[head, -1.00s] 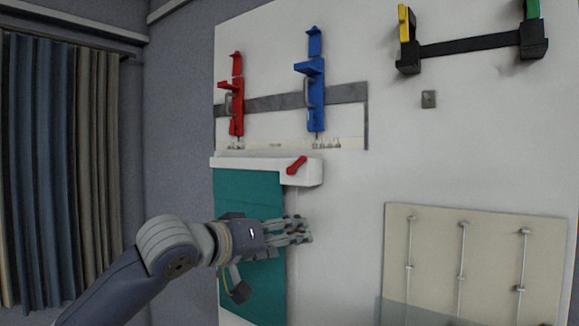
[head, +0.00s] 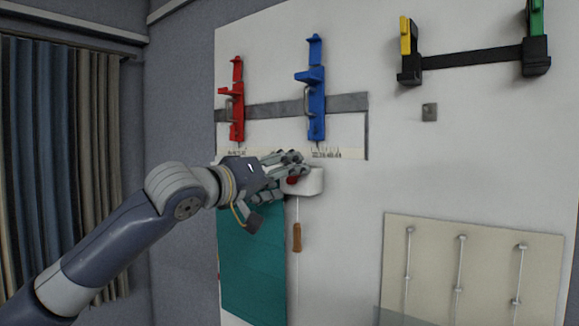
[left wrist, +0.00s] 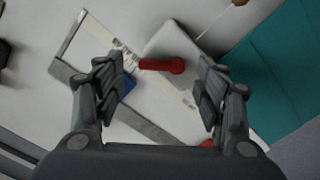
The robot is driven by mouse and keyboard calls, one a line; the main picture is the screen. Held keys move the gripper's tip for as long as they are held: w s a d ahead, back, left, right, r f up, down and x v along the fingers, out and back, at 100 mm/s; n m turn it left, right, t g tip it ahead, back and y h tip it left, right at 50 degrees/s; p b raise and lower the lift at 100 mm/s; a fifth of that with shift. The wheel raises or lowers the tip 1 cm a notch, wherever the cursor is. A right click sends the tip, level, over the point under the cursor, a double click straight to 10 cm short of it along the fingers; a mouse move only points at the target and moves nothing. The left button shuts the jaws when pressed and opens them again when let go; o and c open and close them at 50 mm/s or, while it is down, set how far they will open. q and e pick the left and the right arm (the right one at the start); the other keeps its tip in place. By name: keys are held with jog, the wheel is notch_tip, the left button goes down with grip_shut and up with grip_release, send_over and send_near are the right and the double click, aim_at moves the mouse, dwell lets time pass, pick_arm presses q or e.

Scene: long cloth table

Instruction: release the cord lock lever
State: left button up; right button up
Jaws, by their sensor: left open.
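The cord lock lever is a small red lever (head: 293,180) on the end of a white headrail (head: 312,183). In the head view my left gripper (head: 292,172) is in front of it and partly hides it. In the left wrist view the red lever (left wrist: 163,65) lies between the two spread fingers of my open left gripper (left wrist: 160,80), with gaps on both sides. A teal blind (head: 252,270) hangs below the headrail. A thin cord with a brown wooden pull (head: 297,236) hangs at its right. My right gripper is not in view.
Red (head: 237,112) and blue (head: 316,100) clamp-like fixtures sit on a grey strip above the headrail. A black bar (head: 470,57) with yellow and green parts is at upper right. A beige panel (head: 435,260) with several rods is at lower right. Dark curtains (head: 70,150) hang at left.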

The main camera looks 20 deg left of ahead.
pick_arm(q)
jog(key=shift+x, duration=1.1)
jog(key=c, duration=1.1)
jog(key=shift+o, duration=0.2)
jog(key=shift+s+d+f+m+p, duration=0.1)
jog(key=shift+f+m+p, duration=0.1)
jog(key=shift+m+p, duration=0.6)
jog(key=shift+f+m+p, duration=0.2)
jog(key=shift+m+p, duration=0.1)
jog(key=shift+m, duration=0.9)
jog(key=o, duration=1.1)
jog(key=shift+c, duration=0.2)
